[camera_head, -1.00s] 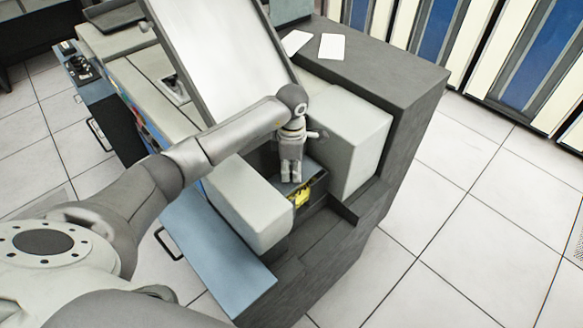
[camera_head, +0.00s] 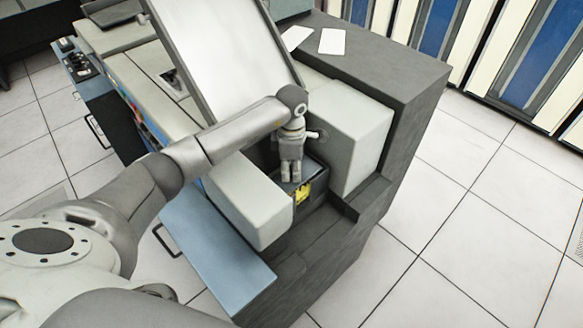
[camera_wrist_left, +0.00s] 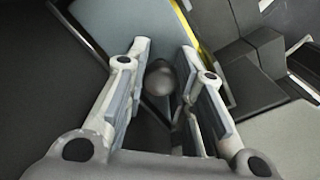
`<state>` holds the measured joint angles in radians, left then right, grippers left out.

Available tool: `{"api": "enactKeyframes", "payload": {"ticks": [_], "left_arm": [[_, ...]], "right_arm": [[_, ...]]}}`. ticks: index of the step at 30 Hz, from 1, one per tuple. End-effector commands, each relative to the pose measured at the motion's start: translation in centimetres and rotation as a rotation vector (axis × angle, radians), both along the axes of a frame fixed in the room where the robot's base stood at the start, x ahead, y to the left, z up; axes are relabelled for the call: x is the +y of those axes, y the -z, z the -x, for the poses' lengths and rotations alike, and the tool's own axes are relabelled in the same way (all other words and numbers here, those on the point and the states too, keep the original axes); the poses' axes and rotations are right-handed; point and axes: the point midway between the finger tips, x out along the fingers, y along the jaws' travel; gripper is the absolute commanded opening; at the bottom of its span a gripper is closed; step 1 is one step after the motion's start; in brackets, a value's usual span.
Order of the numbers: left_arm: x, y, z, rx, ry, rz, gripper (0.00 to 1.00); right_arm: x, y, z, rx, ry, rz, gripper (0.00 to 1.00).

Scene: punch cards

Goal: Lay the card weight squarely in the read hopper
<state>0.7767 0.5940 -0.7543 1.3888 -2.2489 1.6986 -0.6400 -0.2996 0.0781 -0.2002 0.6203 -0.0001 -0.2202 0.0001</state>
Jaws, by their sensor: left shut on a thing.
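My left gripper (camera_head: 291,178) points down between the two pale blocks of the card machine. It is shut on the card weight, whose round dark knob (camera_wrist_left: 160,78) shows between the fingers in the left wrist view. The weight's blue-grey plate (camera_wrist_left: 125,18) lies beyond the knob there, with a yellow strip along its right side. In the head view a yellow patch (camera_head: 303,194) shows just below the fingers. The read hopper appears to be the dark recess (camera_head: 312,212) between the blocks. The fingers hide much of the weight, and I cannot tell whether it touches the hopper floor.
Pale blocks stand close on the left (camera_head: 248,203) and right (camera_head: 350,150) of the gripper. A large sloping light panel (camera_head: 220,60) rises behind my arm. Two white cards (camera_head: 332,42) lie on the dark top at the back. Tiled floor on the right is clear.

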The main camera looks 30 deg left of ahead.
Motion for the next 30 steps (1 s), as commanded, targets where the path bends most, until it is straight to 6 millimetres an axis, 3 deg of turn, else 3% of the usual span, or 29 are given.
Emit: {"api": "enactKeyframes", "payload": {"ticks": [13, 26, 27, 30], "left_arm": [[0.0, 3.6, -0.1, -0.002, 0.0, 0.0, 0.0], [0.0, 4.1, -0.1, -0.002, 0.0, 0.0, 0.0], [0.0, 4.1, -0.1, -0.002, 0.0, 0.0, 0.26], [0.0, 4.1, -0.1, -0.002, 0.0, 0.0, 0.39]], "right_arm": [[0.0, 3.0, 0.0, 0.0, 0.0, 0.0, 0.0], [0.0, 3.3, 0.0, 0.0, 0.0, 0.0, 0.0], [0.0, 3.3, 0.0, 0.0, 0.0, 0.0, 0.0], [0.0, 3.3, 0.0, 0.0, 0.0, 0.0, 0.0]]}}
